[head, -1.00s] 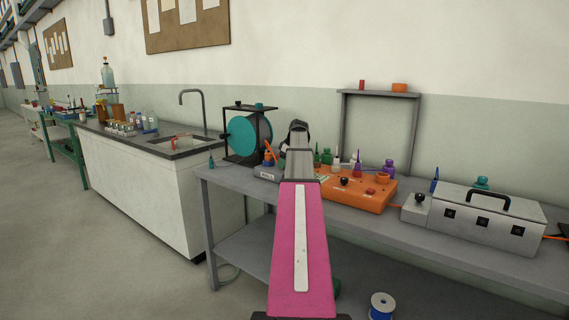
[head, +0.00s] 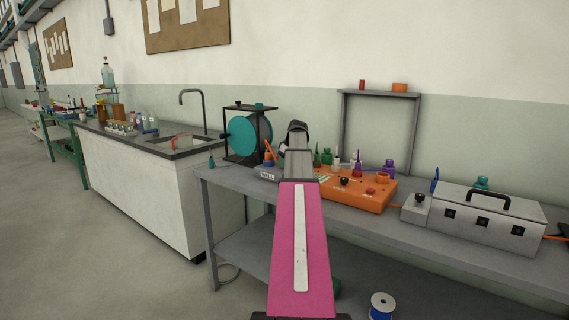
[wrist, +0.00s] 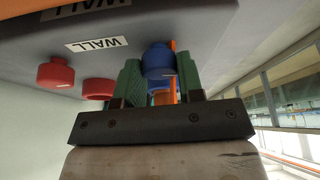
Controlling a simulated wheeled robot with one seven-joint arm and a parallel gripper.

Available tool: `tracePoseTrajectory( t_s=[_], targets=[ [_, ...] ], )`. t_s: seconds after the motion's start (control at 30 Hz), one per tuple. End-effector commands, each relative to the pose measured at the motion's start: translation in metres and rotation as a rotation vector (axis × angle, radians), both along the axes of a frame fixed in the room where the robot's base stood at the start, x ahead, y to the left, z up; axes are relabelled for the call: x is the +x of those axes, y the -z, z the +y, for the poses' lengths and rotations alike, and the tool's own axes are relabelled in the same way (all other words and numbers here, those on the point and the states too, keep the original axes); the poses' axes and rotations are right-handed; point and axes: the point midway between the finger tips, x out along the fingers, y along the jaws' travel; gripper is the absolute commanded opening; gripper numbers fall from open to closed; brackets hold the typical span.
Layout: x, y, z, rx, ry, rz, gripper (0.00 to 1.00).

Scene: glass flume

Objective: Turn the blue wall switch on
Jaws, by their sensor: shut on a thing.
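The blue wall switch (wrist: 159,62) is a round blue knob with a small pale mark, in the middle of the wrist view. My gripper (wrist: 159,75) has its green finger pads on either side of the knob and is shut on it. A white label reading WALL (wrist: 97,44) is on the grey surface beside it, upside down in this view. In the head view a blue knob (head: 267,163) shows just left of my arm, above a small grey box with a WALL label (head: 267,175). My fingers are hidden there behind my pink and grey arm.
On the grey bench (head: 450,250) stand an orange box (head: 362,199) with knobs, several small bottles, a teal reel (head: 243,138) and a silver box (head: 478,216) at the right.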

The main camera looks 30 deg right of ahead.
Motion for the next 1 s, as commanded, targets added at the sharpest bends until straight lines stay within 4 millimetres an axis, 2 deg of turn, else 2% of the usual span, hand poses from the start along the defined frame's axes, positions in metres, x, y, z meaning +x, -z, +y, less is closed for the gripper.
tracePoseTrajectory(
  t_s=[1.0],
  targets=[
    [-0.0001, -0.0002, 0.0045, -0.002, 0.954, 0.0, 0.11]
  ],
)
